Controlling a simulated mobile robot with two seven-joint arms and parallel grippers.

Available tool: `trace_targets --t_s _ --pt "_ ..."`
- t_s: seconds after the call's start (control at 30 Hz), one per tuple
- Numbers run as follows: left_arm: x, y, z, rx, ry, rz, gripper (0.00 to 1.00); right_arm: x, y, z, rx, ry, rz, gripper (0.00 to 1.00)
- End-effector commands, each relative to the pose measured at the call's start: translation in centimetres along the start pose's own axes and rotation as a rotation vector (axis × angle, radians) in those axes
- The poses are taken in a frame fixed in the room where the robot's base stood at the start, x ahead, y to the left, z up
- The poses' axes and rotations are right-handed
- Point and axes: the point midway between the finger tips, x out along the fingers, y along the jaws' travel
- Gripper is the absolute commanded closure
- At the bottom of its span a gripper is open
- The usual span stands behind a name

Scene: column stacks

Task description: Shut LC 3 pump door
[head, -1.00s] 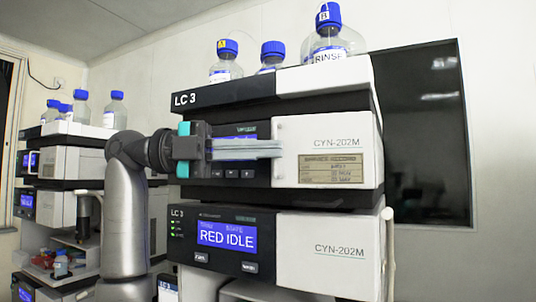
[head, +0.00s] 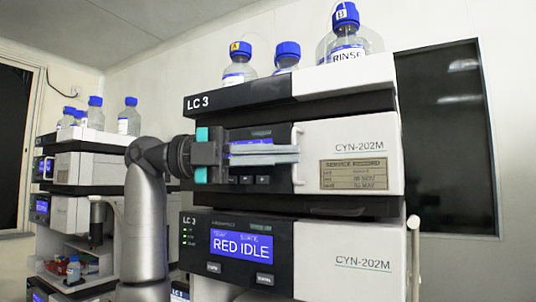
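The LC 3 stack stands in the middle, with its name on the top ledge (head: 236,101). Its upper unit has a white front door panel (head: 350,140) marked CYN-202M, with an upright white handle (head: 298,176) at its left edge. The panel looks about in line with the unit's front. My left gripper (head: 296,153) comes in from the left, its long grey fingers reaching across the dark display to the handle. The fingers overlap the handle in the picture; whether they grip it is unclear. My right gripper is not in view.
The lower unit (head: 343,255) shows RED IDLE, with a white upright bar (head: 413,255) at its right side. Blue-capped bottles, one marked RINSE (head: 346,45), stand on top. Another stack (head: 88,165) stands at the left. A dark panel (head: 450,140) hangs on the wall.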

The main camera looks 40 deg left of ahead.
Motion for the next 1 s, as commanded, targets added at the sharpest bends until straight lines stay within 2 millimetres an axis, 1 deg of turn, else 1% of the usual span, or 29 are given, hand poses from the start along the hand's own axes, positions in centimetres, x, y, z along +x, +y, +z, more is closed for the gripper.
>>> trace_targets --t_s 0.17,0.27,0.37,0.6,0.7,0.83,1.0 --pt "-0.3 -0.1 0.2 -0.003 -0.007 -0.004 1.0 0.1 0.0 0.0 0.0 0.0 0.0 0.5" --pt "-1.4 0.0 0.2 -0.004 -0.01 -0.004 1.0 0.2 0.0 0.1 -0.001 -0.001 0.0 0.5" --pt "-3.3 0.0 0.2 -0.004 -0.01 -0.005 1.0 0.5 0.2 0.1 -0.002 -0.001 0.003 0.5" --pt "-9.2 -0.1 0.0 -0.002 -0.006 -0.005 1.0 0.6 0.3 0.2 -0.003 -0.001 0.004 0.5" --pt "-11.3 -0.2 -0.1 -0.002 -0.005 -0.005 1.0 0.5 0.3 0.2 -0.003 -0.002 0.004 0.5" --pt "-13.4 -0.2 -0.2 0.0 -0.002 -0.003 1.0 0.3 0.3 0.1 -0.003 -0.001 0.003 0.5" --pt "-14.9 -0.1 -0.2 0.001 -0.001 -0.002 1.0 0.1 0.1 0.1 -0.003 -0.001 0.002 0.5"
